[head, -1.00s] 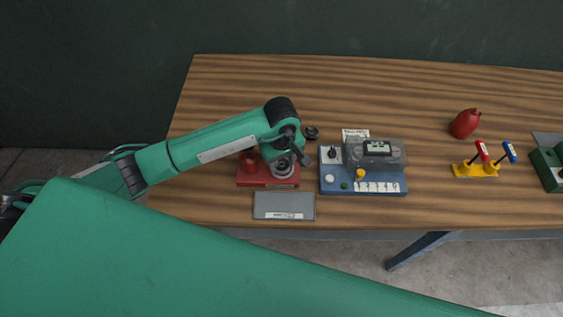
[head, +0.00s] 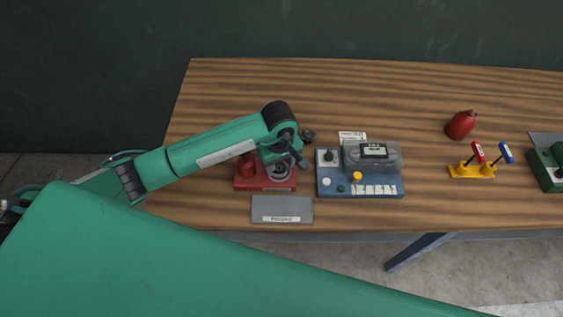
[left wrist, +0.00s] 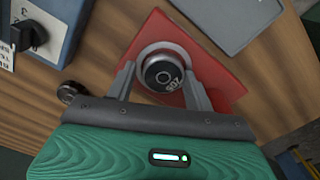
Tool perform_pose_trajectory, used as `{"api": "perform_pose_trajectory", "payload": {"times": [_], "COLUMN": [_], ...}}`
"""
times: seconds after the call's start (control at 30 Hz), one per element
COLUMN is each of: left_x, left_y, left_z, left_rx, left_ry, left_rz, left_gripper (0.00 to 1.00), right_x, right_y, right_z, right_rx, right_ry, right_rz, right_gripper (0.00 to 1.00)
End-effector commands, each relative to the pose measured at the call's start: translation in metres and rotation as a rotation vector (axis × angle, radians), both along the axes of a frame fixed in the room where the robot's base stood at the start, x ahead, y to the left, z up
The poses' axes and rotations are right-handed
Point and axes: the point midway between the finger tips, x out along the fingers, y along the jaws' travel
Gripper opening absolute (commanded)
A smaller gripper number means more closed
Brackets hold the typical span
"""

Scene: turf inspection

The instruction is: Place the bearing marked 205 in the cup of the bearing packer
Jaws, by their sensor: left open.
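The bearing packer (head: 247,184) has a red base, with a silver round cup (left wrist: 146,53) that also shows in the left wrist view. The dark round bearing marked 205 (left wrist: 163,76) sits at the cup, inside its silver rim as seen from above; its exact depth cannot be told. My left gripper (left wrist: 160,80) is open, its two fingers on either side of the bearing and cup. Whether the fingers touch the bearing is unclear. In the head view my left gripper (head: 288,163) hangs over the packer and partly hides the cup. My right gripper is not in view.
A small dark round part (head: 308,135) lies behind the packer. A blue instrument box (head: 360,188) stands close to its right, and a grey labelled plate (head: 282,202) lies in front. A red bottle (head: 461,125) and yellow tool stand (head: 472,171) are farther right. The back of the table is clear.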

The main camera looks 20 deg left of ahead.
Motion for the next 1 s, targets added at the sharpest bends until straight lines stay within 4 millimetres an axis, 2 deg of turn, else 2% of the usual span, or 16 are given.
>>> {"api": "perform_pose_trajectory", "payload": {"times": [0.03,0.1,0.2,0.4,0.6,0.8,1.0], "left_x": [-0.008,-0.005,-0.004,-0.003,-0.002,-0.003,-0.004], "left_y": [0.003,0.003,0.003,0.001,0.001,0.000,0.000], "left_z": [-0.001,0.007,0.031,0.074,0.106,0.120,0.123], "left_rx": [0.014,0.013,0.011,0.007,0.006,0.005,0.005], "left_ry": [0.026,0.016,0.012,0.007,0.007,0.009,0.010], "left_rz": [0.000,-0.002,-0.003,-0.004,-0.002,-0.002,-0.002], "left_gripper": [0.66,0.66,0.66,0.66,0.66,0.66,0.66], "right_x": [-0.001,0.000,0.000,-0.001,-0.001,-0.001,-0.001], "right_y": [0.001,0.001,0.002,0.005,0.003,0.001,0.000], "right_z": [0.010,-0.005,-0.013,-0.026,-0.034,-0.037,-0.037], "right_rx": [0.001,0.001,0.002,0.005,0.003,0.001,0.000], "right_ry": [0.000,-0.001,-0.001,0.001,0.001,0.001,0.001], "right_rz": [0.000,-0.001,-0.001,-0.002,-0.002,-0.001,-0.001], "right_gripper": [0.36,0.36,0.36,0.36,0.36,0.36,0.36]}}
